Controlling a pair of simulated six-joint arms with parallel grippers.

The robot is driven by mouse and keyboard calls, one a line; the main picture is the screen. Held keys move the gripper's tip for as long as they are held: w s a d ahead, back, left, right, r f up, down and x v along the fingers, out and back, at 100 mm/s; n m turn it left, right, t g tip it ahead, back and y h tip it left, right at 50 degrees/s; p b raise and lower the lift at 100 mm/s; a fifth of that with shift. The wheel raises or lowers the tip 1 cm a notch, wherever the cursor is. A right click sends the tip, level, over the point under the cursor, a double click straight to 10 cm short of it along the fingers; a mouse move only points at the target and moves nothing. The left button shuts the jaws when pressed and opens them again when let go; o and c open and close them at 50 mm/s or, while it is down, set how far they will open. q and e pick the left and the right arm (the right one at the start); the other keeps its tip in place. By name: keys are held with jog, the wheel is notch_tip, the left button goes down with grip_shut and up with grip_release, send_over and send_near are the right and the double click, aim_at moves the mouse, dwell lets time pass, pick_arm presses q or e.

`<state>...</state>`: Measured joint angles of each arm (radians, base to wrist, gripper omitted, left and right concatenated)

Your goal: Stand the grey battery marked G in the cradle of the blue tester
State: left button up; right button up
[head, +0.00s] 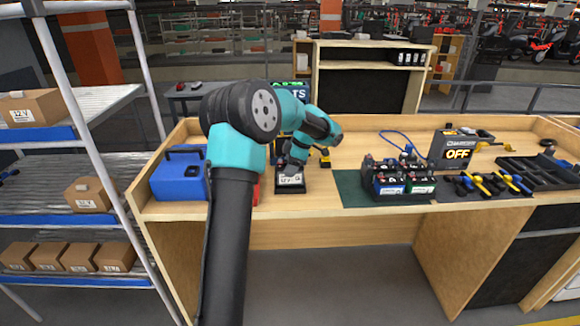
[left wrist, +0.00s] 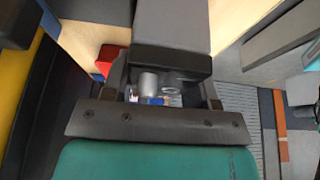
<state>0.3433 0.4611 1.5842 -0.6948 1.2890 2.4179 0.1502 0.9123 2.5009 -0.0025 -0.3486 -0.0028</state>
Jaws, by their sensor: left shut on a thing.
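My left gripper (head: 291,168) is shut on a dark battery (head: 290,187) with a pale label, near the front of the bench. The lettering is too small to read surely, but it seems to end in G. In the left wrist view, the gripper (left wrist: 163,85) grips a block with a grey face (left wrist: 170,25). I cannot tell whether the battery touches the bench top. My right gripper is not in view.
A red thing (head: 257,193) shows between my arm and the battery.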

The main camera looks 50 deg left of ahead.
pick_arm(q)
jog(key=shift+f, duration=1.35)
jog(key=o, duration=1.1)
jog(key=shift+o, duration=0.2)
jog(key=v, duration=1.7)
jog(key=shift+r, duration=0.15)
jog(key=shift+w+d, duration=0.1)
